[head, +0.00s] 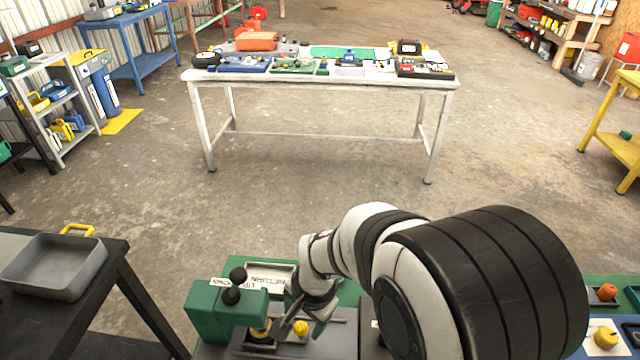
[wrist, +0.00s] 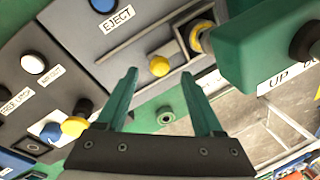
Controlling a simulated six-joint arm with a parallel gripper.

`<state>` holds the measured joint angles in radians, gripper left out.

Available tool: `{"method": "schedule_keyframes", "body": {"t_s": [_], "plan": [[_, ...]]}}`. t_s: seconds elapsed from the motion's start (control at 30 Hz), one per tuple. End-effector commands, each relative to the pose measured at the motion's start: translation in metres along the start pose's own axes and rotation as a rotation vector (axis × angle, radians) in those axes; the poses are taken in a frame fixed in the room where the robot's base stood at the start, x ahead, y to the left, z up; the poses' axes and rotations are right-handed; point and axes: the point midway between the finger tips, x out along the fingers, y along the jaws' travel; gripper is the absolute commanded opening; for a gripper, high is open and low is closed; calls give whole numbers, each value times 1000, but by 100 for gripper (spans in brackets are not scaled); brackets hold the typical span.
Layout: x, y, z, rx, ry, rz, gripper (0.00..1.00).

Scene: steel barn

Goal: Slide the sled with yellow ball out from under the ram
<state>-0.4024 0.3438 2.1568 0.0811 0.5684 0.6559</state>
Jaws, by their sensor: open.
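The yellow ball (head: 301,328) is on the grey sled in a railed track, just right of the ram; it also shows in the wrist view (wrist: 159,66). The ram is a green press head (head: 228,311) with a yellow-collared plunger; it is at the upper right in the wrist view (wrist: 265,40). The plunger stands over a dark square frame, and the sled's part beneath is largely hidden. My gripper (head: 302,318) is open and empty over the track. In the wrist view its green fingertips (wrist: 159,74) appear on either side of the ball, with contact unclear.
A white button (wrist: 34,63), an EJECT label (wrist: 118,20) and another yellow knob (wrist: 75,126) are nearby. A grey tray (head: 60,268) sits on the black table at left. Open floor lies beyond the bench.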

Motion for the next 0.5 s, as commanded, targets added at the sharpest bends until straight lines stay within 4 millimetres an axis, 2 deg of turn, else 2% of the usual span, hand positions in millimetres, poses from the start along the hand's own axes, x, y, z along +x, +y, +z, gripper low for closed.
{"method": "schedule_keyframes", "body": {"t_s": [0.1, 0.2, 0.5], "plan": [[22, 1, 0, -1, -1, 3, 68], [32, 0, 0, -1, 0, 1, 68], [37, 0, 0, -1, 1, -1, 68]]}}
